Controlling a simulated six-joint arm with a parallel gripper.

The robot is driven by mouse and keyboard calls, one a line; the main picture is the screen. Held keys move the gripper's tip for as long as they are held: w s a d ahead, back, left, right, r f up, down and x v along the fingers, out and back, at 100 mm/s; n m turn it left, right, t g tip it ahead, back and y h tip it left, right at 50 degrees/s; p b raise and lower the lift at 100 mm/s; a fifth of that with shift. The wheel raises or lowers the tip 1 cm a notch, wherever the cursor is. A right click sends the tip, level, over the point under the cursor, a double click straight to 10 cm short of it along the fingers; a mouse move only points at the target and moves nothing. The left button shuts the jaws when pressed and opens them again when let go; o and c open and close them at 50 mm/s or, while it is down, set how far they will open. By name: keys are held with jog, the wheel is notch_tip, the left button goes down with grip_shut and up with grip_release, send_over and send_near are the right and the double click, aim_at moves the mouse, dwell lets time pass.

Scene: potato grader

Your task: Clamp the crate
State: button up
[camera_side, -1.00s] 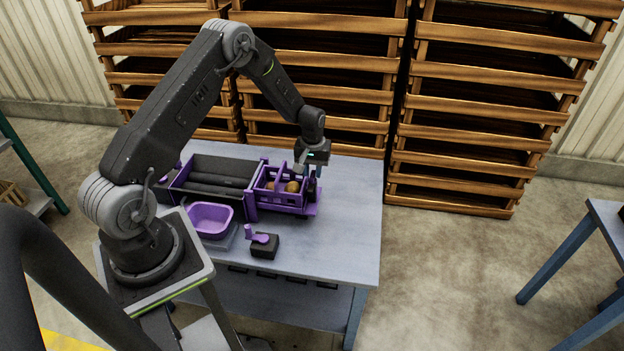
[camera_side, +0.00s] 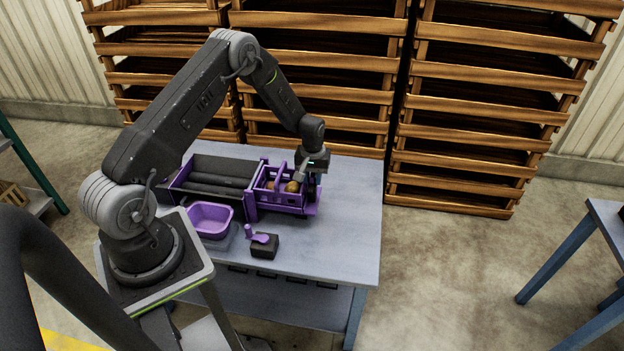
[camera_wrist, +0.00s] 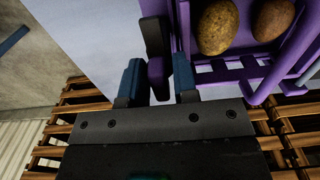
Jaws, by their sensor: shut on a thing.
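The purple crate (camera_side: 283,201) sits at the right end of the grader on the table, with brown potatoes (camera_side: 291,187) in it. In the wrist view the crate's wall (camera_wrist: 186,30) is at the upper right, with two potatoes beside it. My gripper (camera_side: 314,179) is low at the crate's right end. In the wrist view my gripper (camera_wrist: 158,75) has its blue-tipped fingers on either side of a small purple clamp handle (camera_wrist: 156,72) and is shut on it. Dark clamp parts (camera_wrist: 155,37) show just beyond. The clamp's contact with the crate is hidden.
The grader's dark rollers (camera_side: 216,180) lie left of the crate. A purple tub (camera_side: 209,219) and a black box with a purple lever (camera_side: 264,246) stand in front. The table's right side (camera_side: 350,220) is clear. Wooden crate stacks (camera_side: 470,110) stand behind.

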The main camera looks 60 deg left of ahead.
aim_at(313, 174)
jog(key=m, duration=1)
jog(key=o, duration=0.3)
jog(key=shift+r, duration=0.15)
jog(key=shift+r, duration=2.35)
